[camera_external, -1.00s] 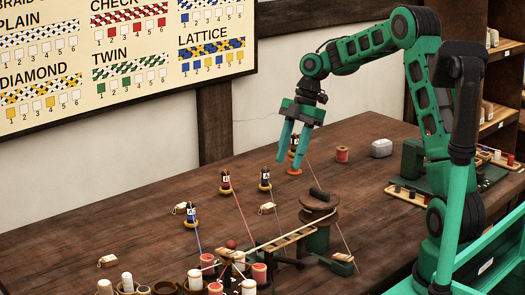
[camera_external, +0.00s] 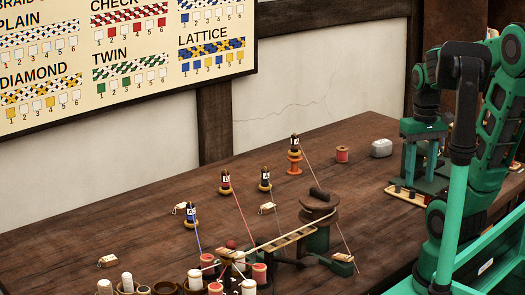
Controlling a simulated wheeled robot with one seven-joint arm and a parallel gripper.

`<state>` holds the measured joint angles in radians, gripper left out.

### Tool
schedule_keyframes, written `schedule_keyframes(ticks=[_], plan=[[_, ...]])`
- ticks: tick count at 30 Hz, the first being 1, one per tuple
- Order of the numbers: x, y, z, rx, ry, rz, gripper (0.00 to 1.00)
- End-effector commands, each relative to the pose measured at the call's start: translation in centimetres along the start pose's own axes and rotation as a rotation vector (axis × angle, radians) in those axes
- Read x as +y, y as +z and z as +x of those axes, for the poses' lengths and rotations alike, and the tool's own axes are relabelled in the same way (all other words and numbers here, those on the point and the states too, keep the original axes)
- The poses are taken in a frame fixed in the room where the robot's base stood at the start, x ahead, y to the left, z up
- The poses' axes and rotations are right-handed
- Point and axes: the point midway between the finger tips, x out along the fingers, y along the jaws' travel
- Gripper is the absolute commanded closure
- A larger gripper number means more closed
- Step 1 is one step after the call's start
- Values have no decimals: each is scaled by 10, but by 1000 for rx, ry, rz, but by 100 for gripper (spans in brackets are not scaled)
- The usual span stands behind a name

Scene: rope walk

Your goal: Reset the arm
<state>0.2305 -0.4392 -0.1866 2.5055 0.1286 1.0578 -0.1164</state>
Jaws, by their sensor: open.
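My arm is folded back at the right side of the picture. My gripper (camera_external: 425,180) hangs pointing down over the right end of the table, its two fingers apart with nothing seen held between them. A dark bobbin with a white label (camera_external: 295,147) stands upright on an orange spool (camera_external: 294,163) at the back of the table, well left of my gripper. A thread runs from it down to the front right. Part of my gripper's surroundings is hidden behind my own arm.
The wooden table (camera_external: 130,225) carries more labelled bobbins (camera_external: 225,182), a braiding stand with a round brown top (camera_external: 319,203), a red spool (camera_external: 342,154) and a pale grey lump (camera_external: 381,148). Taut threads cross the middle. A pattern board (camera_external: 125,60) hangs on the wall.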

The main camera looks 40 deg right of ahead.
Motion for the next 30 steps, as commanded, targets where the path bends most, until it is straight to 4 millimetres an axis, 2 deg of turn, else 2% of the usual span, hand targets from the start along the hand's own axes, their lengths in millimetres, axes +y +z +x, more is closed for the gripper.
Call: schedule_keyframes(ticks=[1,3,7,21,24,30], plan=[[5,12,3,2,1,54,59],[10,23,7,0,2,113,59],[14,32,11,-4,4,161,59],[14,31,11,-4,4,161,59],[9,19,16,-18,11,161,59],[9,20,16,-16,10,160,59]])
